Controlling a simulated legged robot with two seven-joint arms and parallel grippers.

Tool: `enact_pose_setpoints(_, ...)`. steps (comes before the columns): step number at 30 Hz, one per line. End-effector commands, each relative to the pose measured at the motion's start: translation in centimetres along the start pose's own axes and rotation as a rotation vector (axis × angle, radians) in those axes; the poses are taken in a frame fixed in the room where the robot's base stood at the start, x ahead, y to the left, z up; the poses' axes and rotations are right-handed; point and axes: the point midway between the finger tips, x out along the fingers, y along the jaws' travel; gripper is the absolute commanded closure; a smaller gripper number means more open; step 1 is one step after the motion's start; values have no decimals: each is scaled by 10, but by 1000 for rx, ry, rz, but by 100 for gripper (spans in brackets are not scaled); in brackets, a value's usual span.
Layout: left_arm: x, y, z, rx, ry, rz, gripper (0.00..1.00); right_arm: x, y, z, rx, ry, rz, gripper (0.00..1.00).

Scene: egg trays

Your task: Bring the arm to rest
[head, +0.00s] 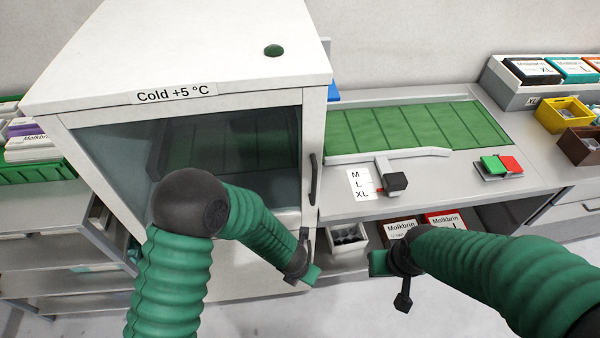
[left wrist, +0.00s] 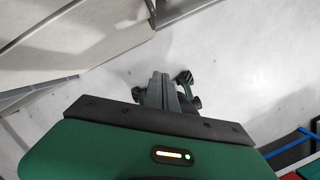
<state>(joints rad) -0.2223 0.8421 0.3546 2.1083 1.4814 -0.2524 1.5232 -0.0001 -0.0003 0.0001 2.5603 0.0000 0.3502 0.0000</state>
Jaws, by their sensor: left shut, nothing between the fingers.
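My left arm, in a green sleeve, comes in from the left in the head view and bends in front of the cold cabinet (head: 190,100). My left gripper (head: 311,276) hangs low in front of the cabinet's lower right corner. In the left wrist view its two fingers (left wrist: 160,88) are together with nothing between them, over pale floor. My right gripper (head: 380,264) is in front of the shelf under the counter, pointing left toward the left gripper with a gap between them. Its fingers show too little to tell whether they are open or shut.
A green conveyor (head: 415,128) lies on the counter behind, with a lever by an M, L, XL label (head: 362,184) and green and red buttons (head: 500,166). Egg boxes (head: 447,220) stand on the shelf below. The cabinet's handle (head: 314,180) sticks out. Floor between the grippers is clear.

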Motion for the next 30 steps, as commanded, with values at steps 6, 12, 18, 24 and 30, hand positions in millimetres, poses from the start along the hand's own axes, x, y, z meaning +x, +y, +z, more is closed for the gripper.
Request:
enact_pose_setpoints(6,-84,62,18,927,-139,60,100,0,0,0,0,0,0,66)
enact_pose_setpoints(12,-171,121,-59,2075,-8,87,100,0,0,0,0,0,0,66)
enact_pose_setpoints(18,-203,148,-114,2580,140,-6,100,0,0,0,0,0,0,66)
enact_pose_setpoints(24,-204,149,-118,2605,148,-15,100,0,0,0,0,0,0,66)
enact_pose_setpoints(30,-204,149,-118,2605,148,-15,100,0,0,0,0,0,0,66)
